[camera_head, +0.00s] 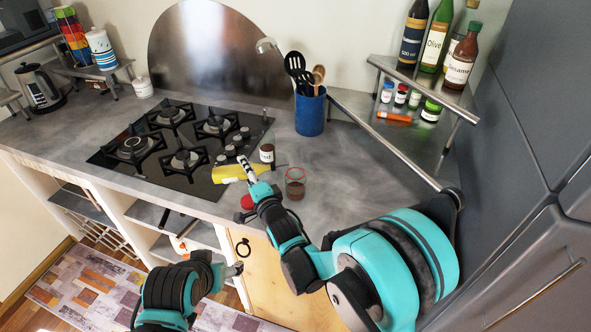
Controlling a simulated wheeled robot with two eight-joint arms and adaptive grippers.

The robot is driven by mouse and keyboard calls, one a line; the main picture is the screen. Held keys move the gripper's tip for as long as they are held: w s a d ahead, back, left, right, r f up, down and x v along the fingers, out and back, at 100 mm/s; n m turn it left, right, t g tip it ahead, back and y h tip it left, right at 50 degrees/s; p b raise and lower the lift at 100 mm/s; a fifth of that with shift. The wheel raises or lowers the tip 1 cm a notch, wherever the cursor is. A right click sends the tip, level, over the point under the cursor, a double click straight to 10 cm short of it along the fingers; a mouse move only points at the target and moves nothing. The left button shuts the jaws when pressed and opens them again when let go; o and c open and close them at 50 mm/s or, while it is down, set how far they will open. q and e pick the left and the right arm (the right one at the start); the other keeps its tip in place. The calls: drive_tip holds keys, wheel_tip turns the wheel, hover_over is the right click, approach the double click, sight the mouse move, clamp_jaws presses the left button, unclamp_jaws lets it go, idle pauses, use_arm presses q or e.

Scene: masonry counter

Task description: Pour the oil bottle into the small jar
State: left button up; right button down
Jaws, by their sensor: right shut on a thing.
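A yellow oil bottle (228,174) is held almost level, its narrow end pointing right toward the glass jar. My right gripper (247,170) is shut on the bottle's middle and hides part of it. The small glass jar (295,184) stands upright on the counter, right of the bottle, with a reddish rim and dark contents. I cannot tell whether anything flows from the bottle. A second small jar (267,153) with a white label stands just behind the bottle. My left gripper (234,270) is low in front of the counter, and its fingers are unclear.
A gas hob (180,155) lies left of the bottle. A blue utensil pot (310,112) stands behind the jar. A corner shelf (400,135) with bottles and spice jars is at right. A red round thing (247,202) is near the counter's front edge.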

drive_tip(key=shift+r+m+t, duration=0.3)
drive_tip(key=shift+r+m, duration=0.6)
drive_tip(key=shift+r, duration=0.3)
idle(6.8)
